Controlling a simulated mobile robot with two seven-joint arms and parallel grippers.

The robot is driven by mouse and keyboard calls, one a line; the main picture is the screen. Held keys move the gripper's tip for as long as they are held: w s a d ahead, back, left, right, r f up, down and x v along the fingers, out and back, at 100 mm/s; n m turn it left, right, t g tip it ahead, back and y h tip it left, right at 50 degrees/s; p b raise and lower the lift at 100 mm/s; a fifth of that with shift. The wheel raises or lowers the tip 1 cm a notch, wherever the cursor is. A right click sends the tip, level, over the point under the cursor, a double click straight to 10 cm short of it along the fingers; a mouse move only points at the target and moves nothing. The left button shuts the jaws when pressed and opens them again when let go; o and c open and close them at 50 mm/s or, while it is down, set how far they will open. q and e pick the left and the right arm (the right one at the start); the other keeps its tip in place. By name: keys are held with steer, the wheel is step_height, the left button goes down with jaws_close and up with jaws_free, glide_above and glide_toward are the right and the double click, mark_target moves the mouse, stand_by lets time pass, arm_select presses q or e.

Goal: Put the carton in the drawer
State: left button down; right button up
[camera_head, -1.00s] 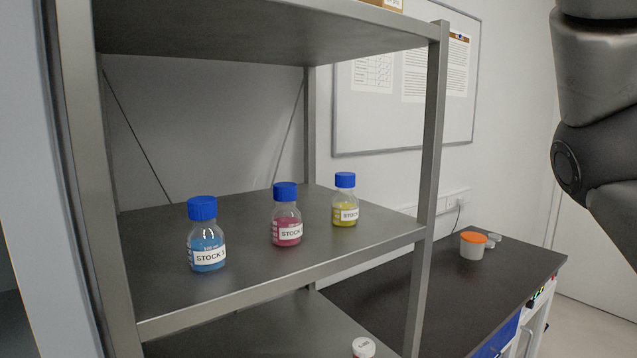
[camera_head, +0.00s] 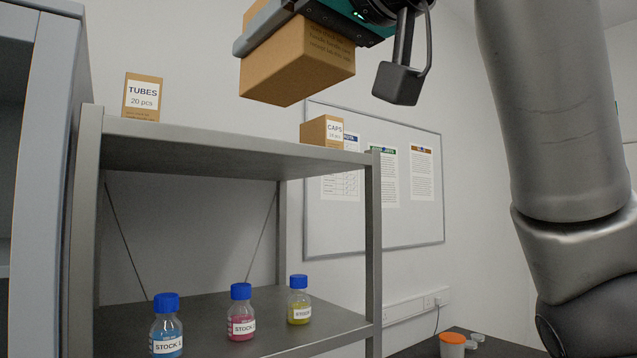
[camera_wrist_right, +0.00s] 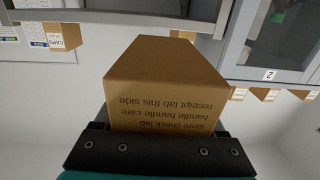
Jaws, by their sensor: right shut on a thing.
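A brown carton (camera_head: 297,62) with printed text is held in my right gripper (camera_head: 290,28), above the shelf rack at the top of the head view. The gripper's jaws are closed on its sides. The carton also shows large in the right wrist view (camera_wrist_right: 165,80), with its printed face toward the camera and the text upside down. My left gripper is in neither view. I cannot make out a drawer for certain; a grey cabinet door marked 2 (camera_wrist_right: 290,65) shows at the upper right of the wrist view.
A metal shelf rack (camera_head: 230,150) carries a TUBES box (camera_head: 142,97) and a CAPS box (camera_head: 322,131) on top. Three blue-capped bottles, one of them blue (camera_head: 166,328), stand on the shelf below. A grey cabinet (camera_head: 45,180) stands at the left. An orange-lidded jar (camera_head: 452,345) is at lower right.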

steer(key=w+d+f+m+t+h+b, duration=0.15)
steer(key=w+d+f, duration=0.25)
steer(key=w+f, duration=0.9)
steer(key=w+d+f+m+t+h+b, duration=0.1)
steer(key=d+f+m+h, duration=0.2)
steer(key=f, duration=1)
steer(key=w+d+f+m+t+h+b, duration=0.1)
steer(key=w+d+f+h, duration=0.15)
steer(key=d+f, duration=0.75)
steer(key=s+f+m+h+b, duration=0.15)
steer(key=s+f, duration=0.25)
steer(key=f, duration=0.6)
steer(key=s+f+h+b, duration=0.1)
steer(key=s+f+h, duration=0.25)
steer(key=f, duration=0.55)
steer(key=s+d+f, duration=0.2)
steer(key=s+f, duration=0.6)
steer(key=s, duration=0.6)
steer(key=shift+s+d+f+m+t, duration=0.15)
steer(key=shift+s+f+m+t, duration=0.05)
steer(key=shift+m+t, duration=0.2)
steer(key=shift+d, duration=0.15)
